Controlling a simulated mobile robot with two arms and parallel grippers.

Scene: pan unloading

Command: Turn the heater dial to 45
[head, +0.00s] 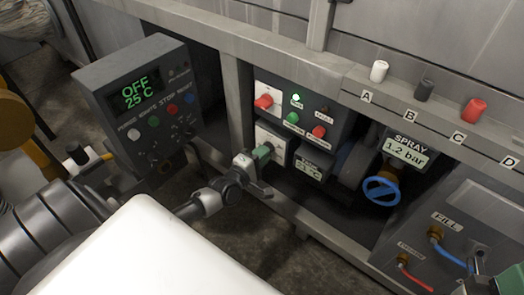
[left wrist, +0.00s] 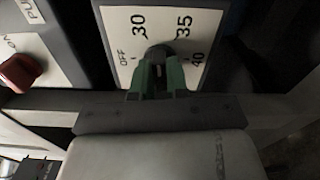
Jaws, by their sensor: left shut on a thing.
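The heater dial is a dark round knob (left wrist: 160,50) on a white plate (left wrist: 118,22) marked OFF, 30, 35 and 40 in the left wrist view. No 45 mark shows there, and I cannot make out the pointer. My left gripper (left wrist: 160,78) is shut on the knob, its green fingers on either side. In the head view the left gripper (head: 262,156) reaches the white dial plate (head: 270,136) and covers the knob. A small heater display (head: 309,169) beside the dial is too dim to read. A green and dark part at the lower right corner seems to be my right gripper (head: 508,283).
Above the dial sits a panel with a red switch (head: 263,102), a lit green lamp (head: 296,98) and buttons. A grey control box (head: 140,95) reading OFF 25 C stands left. A blue valve wheel (head: 381,191) is to the right. A ledge (head: 440,115) carries several pegs.

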